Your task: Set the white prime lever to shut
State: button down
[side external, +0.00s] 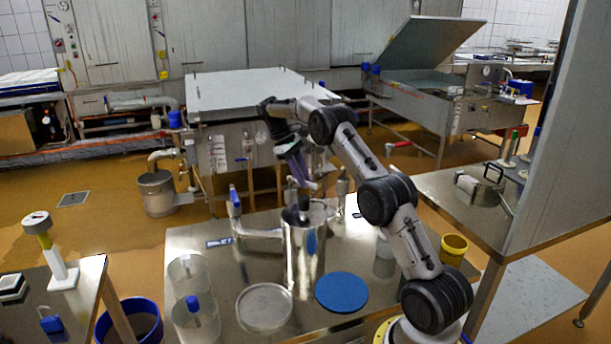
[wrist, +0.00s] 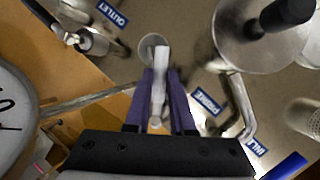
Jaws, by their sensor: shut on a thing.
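The white prime lever (wrist: 160,72) stands between my gripper's purple fingers in the wrist view, with its far end over a small round metal fitting. My gripper (wrist: 160,80) is shut on the lever. The blue PRIME label (wrist: 207,102) lies to the right of the fingers. In the side external view my gripper (side external: 303,178) points down just behind the steel pot (side external: 303,250); the lever cannot be made out clearly there. I cannot tell from these frames whether the lever is at its open or shut position.
The steel pot with a black knob (wrist: 286,14) is close at the upper right in the wrist view. The OUTLET label (wrist: 112,13) and INLET label (wrist: 255,147) mark other pipes. A blue lever (wrist: 285,166) is lower right. A blue disc (side external: 341,292) lies on the steel table.

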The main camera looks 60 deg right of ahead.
jog(key=shift+w+a+m+y, duration=0.3)
jog(key=shift+a+m+y, duration=0.2)
jog(key=shift+m, duration=0.65)
jog(key=shift+w+a+m+y, duration=0.3)
jog(key=shift+m+y, duration=0.25)
jog(key=shift+m, duration=0.65)
jog(key=shift+w+a+m+y, duration=0.25)
jog(key=shift+a+m+y, duration=0.3)
jog(key=shift+m, duration=0.6)
jog(key=shift+r, duration=0.1)
jog(key=c, duration=0.8)
grip_release()
jog(key=shift+o, duration=0.2)
